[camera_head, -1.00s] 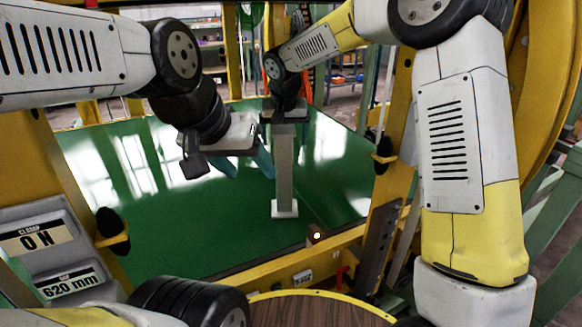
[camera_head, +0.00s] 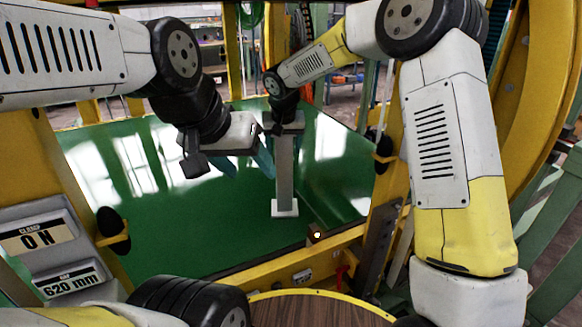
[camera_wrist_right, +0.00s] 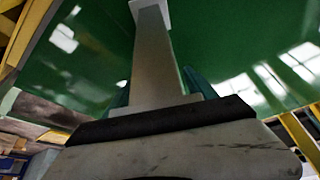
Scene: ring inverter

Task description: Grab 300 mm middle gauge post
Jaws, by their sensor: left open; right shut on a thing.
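The grey middle gauge post (camera_head: 284,170) stands upright on a small white base on the green surface. Its length is not readable. My right gripper (camera_head: 285,135) is at the top of the post, shut on it; its fingers are mostly hidden in the head view. In the right wrist view the post (camera_wrist_right: 153,60) runs out from between the teal fingers (camera_wrist_right: 160,90) to its white base. My left gripper (camera_head: 246,163), with teal fingers, is open and empty, just left of the post's upper part.
The green surface (camera_head: 200,220) is clear around the post, with bright window reflections. A yellow frame (camera_head: 300,258) borders it in front. Black-knobbed yellow brackets stand at left (camera_head: 113,232) and right (camera_head: 384,150). Displays at lower left read clamp "0 N" (camera_head: 38,236) and "620 mm" (camera_head: 68,283).

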